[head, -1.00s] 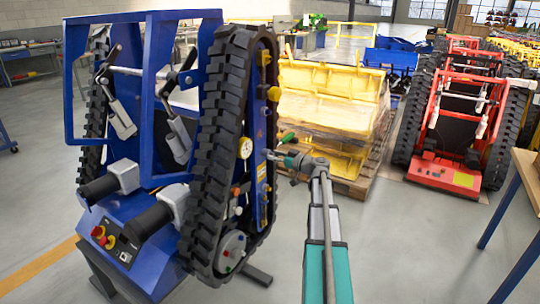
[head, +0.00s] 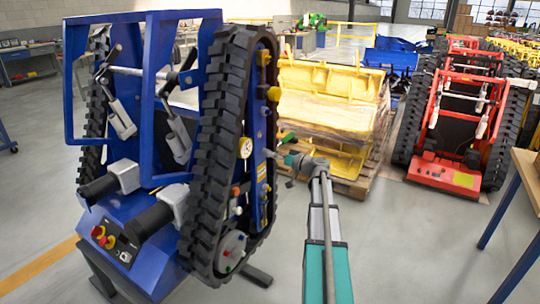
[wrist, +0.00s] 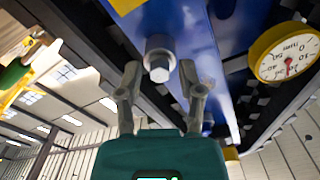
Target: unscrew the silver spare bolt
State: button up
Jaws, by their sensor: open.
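The silver bolt (wrist: 160,60) sticks out from the blue side panel (wrist: 205,45) of the tracked carrier (head: 235,140). It has a hex head and a round collar behind it. In the wrist view my gripper (wrist: 161,75) is open, with one finger on each side of the bolt head and a visible gap to each. The fingers are apart from the bolt as far as I can see. In the head view my gripper (head: 272,154) is at the carrier's right side, by the panel, and the bolt is too small to make out there.
A yellow-rimmed gauge (wrist: 287,52) is to the right of the bolt in the wrist view. Black rubber track (head: 215,150) runs beside the panel. Yellow buckets on a pallet (head: 330,110) stand behind my arm. A red carrier (head: 455,130) stands further right, with open floor between.

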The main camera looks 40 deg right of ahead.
jog(key=shift+m, duration=4.8)
grip_shut()
